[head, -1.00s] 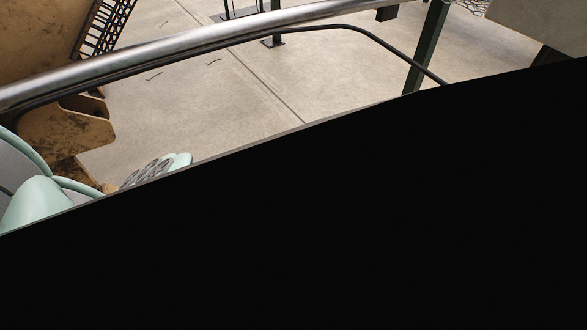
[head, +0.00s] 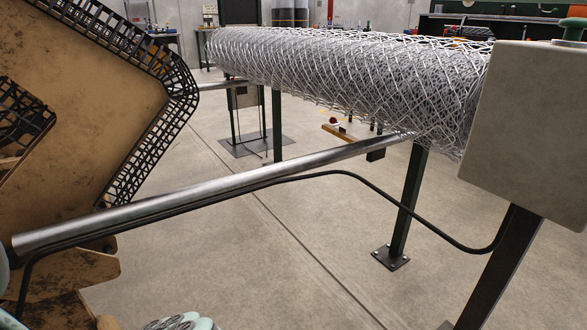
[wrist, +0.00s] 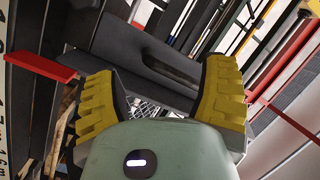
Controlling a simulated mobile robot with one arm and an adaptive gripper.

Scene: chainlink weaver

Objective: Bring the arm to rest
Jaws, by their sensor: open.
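My gripper (wrist: 160,82) shows in the wrist view with its two ridged yellow fingers spread wide apart. Nothing is held between them. Behind the fingers is a dark grey slab-like part with a slot (wrist: 170,66), and a small patch of wire mesh shows below it. I cannot tell how far away these are. In the head view my gripper cannot be made out.
In the head view, a roll of chain-link mesh (head: 350,82) lies across the back above a steel rail (head: 215,195). A grey box (head: 530,130) on a post stands right. A brown machine with black mesh guards (head: 90,110) fills the left. Concrete floor (head: 230,265) shows below.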

